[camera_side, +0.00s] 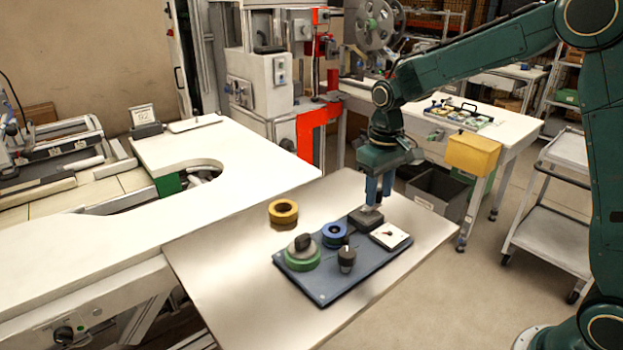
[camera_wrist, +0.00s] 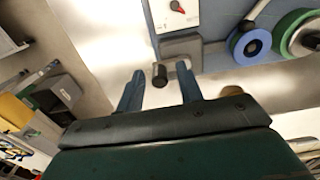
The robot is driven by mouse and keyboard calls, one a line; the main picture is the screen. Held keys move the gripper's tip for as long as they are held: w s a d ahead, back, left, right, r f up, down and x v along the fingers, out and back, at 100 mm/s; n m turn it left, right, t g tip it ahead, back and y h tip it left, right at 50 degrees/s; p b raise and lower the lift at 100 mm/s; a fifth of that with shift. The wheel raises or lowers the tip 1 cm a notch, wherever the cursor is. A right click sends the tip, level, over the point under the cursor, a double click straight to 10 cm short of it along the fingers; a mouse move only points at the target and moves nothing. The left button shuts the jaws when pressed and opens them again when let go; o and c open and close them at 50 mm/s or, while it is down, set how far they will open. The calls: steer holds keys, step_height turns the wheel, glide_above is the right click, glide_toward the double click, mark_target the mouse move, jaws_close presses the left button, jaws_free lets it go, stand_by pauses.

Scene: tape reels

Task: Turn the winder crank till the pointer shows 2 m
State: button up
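The winder (camera_side: 366,219) is a grey block at the back corner of a blue board; it shows in the wrist view too (camera_wrist: 182,47). The black crank knob (camera_wrist: 160,75) sits between my gripper's blue fingers in the wrist view, with a gap on each side. In the side view the fingers hide it. My gripper (camera_side: 373,203) points down over the winder and is open; its fingers also show in the wrist view (camera_wrist: 160,70). The white dial (camera_side: 391,236) has a red pointer (camera_wrist: 181,8); its marks are too small to read.
The blue board (camera_side: 325,292) also carries a green reel (camera_side: 301,261), a blue reel (camera_side: 334,231) and a black knob (camera_side: 347,256). A yellow tape roll (camera_side: 283,211) lies on the table behind it. The table's left part (camera_side: 225,275) is clear.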

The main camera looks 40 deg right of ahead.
steer(key=shift+r, duration=0.15)
steer(key=shift+r, duration=3.35)
steer(key=shift+s+r, duration=0.3)
steer(key=s+a+r+t, duration=0.1)
steer(key=s+t, duration=0.1)
steer(key=s, duration=1)
steer(key=s+a+r+t, duration=0.1)
steer(key=s+r+t, duration=0.1)
steer(key=s, duration=1)
steer(key=shift+s+r+t, duration=0.2)
steer(key=shift+t, duration=0.6)
steer(key=shift+a, duration=0.1)
